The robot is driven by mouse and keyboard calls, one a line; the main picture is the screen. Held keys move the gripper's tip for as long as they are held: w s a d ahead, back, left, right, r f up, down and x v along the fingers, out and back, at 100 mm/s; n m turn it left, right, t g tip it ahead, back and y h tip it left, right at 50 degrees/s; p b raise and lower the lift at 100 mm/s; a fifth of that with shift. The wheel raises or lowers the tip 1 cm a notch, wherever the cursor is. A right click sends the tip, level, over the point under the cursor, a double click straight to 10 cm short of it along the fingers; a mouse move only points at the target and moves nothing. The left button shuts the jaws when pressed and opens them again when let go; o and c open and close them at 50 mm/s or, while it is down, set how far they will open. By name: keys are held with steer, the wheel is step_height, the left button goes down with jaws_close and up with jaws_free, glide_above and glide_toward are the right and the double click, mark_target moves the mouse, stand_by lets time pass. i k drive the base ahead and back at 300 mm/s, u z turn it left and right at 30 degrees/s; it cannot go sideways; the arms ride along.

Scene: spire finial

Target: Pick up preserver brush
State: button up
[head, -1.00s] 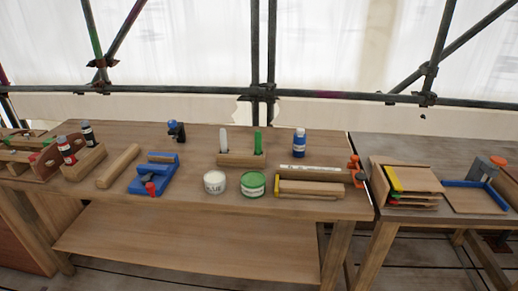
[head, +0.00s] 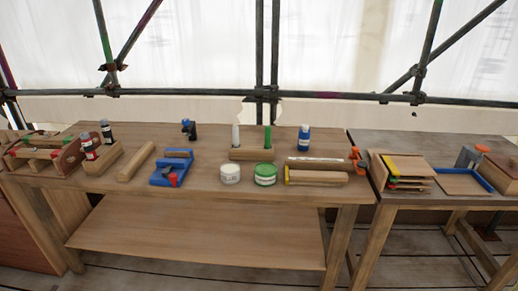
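A wooden holder (head: 255,154) stands on the long workbench (head: 200,192), a little right of its middle. An upright green-handled tool (head: 268,138) stands in it, which looks like the preserver brush, though no label can be read. An upright white-handled tool (head: 235,137) stands at the holder's left end. The bristles of both are hidden. In front of the holder stand a tub with a green lid (head: 265,174) and a white tub (head: 230,173). My gripper is not in view.
A blue bottle (head: 303,140) stands right of the holder. Wooden blocks (head: 318,178) and an orange clamp (head: 357,160) lie at the bench's right end. A blue tool (head: 171,168) and a wooden roller (head: 136,162) lie to the left. A second table (head: 395,203) adjoins on the right.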

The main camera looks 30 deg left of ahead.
mark_target(268, 134)
steer(key=u, duration=1.05)
